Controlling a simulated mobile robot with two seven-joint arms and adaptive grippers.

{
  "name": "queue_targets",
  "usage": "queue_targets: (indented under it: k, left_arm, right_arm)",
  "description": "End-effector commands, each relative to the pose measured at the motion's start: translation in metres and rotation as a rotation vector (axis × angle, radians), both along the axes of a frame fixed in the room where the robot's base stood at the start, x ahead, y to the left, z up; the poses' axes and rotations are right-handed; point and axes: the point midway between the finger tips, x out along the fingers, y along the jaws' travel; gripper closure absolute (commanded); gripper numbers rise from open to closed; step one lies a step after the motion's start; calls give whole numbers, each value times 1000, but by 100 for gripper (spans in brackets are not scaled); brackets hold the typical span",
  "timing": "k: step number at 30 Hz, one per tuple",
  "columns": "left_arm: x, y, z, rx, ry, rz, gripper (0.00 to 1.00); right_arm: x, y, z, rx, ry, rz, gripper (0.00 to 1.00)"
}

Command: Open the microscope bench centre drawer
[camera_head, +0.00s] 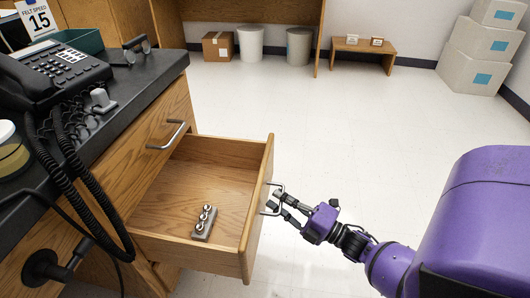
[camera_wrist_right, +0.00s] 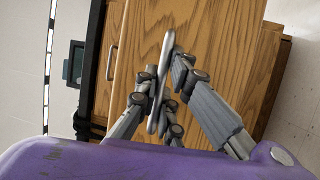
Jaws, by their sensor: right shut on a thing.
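A wooden drawer (camera_head: 170,208) stands pulled well out from the bench in the head view. A metal piece with several shiny round tops (camera_head: 204,222) lies inside it. The drawer's metal handle (camera_head: 273,198) is on its front face. My right gripper (camera_head: 281,198) is shut on this handle, with its purple arm coming in from the right. In the right wrist view the fingers (camera_wrist_right: 164,98) close around the handle bar (camera_wrist_right: 166,55), in front of the wooden drawer front (camera_wrist_right: 225,45). My left gripper is not in view.
The dark bench top (camera_head: 130,82) holds a black telephone (camera_head: 60,70), whose coiled cord hangs beside the drawer. Boxes (camera_head: 480,55) stand far right. The pale floor (camera_head: 350,120) is mostly clear.

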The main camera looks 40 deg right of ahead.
Motion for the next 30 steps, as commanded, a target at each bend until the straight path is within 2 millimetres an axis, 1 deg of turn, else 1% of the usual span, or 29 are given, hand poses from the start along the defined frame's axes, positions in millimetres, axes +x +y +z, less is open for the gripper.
queue_targets:
  k: [8, 9, 13, 23, 26, 30]
  left_arm:
    - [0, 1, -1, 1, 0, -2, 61]
    - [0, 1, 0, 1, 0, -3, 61]
    - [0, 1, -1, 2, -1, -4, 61]
    - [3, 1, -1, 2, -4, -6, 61]
    - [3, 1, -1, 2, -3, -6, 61]
    - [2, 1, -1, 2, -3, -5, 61]
  right_arm:
    - [0, 0, 1, -3, -4, 2, 100]
    - [0, 0, 1, -3, -4, 2, 91]
    - [0, 0, 1, -3, -4, 2, 74]
    - [-2, -1, 0, -1, -1, 1, 74]
    - [-9, -3, -2, -1, -1, 1, 74]
    - [-33, -9, -7, -1, 2, 0, 74]
